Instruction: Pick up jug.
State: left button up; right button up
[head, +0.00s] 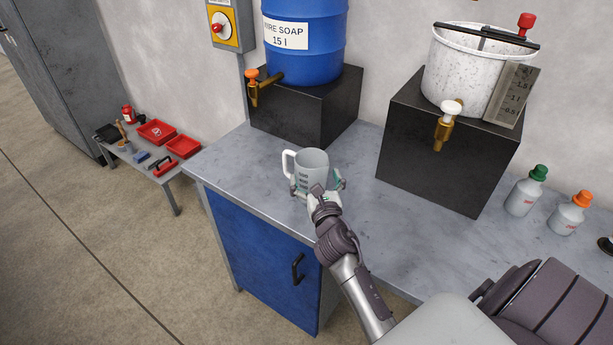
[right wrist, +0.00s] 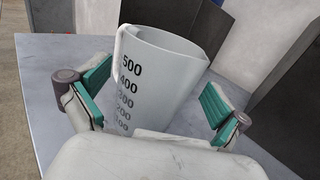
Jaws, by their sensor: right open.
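The jug (head: 312,160) is a white-grey measuring jug with dark volume marks and a handle on its left side. It stands upright on the grey workbench (head: 376,212) near the front edge. In the right wrist view the jug (right wrist: 160,80) fills the middle, with its marks facing me. My right gripper (head: 318,187) is at the jug, open, with one green-padded finger on each side of it. In the right wrist view, gaps show between the jug and both pads of the gripper (right wrist: 155,98). My left gripper is not in view.
A blue soap barrel (head: 305,38) with a tap sits on a black block behind the jug. A white bucket (head: 465,75) with a tap sits on another black block to the right. Two bottles (head: 525,190) stand at far right. A low table (head: 168,178) with red trays is left.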

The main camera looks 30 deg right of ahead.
aim_at(308, 158)
jog(key=x, duration=0.3)
jog(key=shift+w+r+p, duration=0.1)
jog(key=shift+w+p, duration=0.2)
jog(key=shift+w, duration=0.15)
jog(key=shift+w+d, duration=0.15)
jog(key=shift+w, duration=0.3)
jog(key=c, duration=1)
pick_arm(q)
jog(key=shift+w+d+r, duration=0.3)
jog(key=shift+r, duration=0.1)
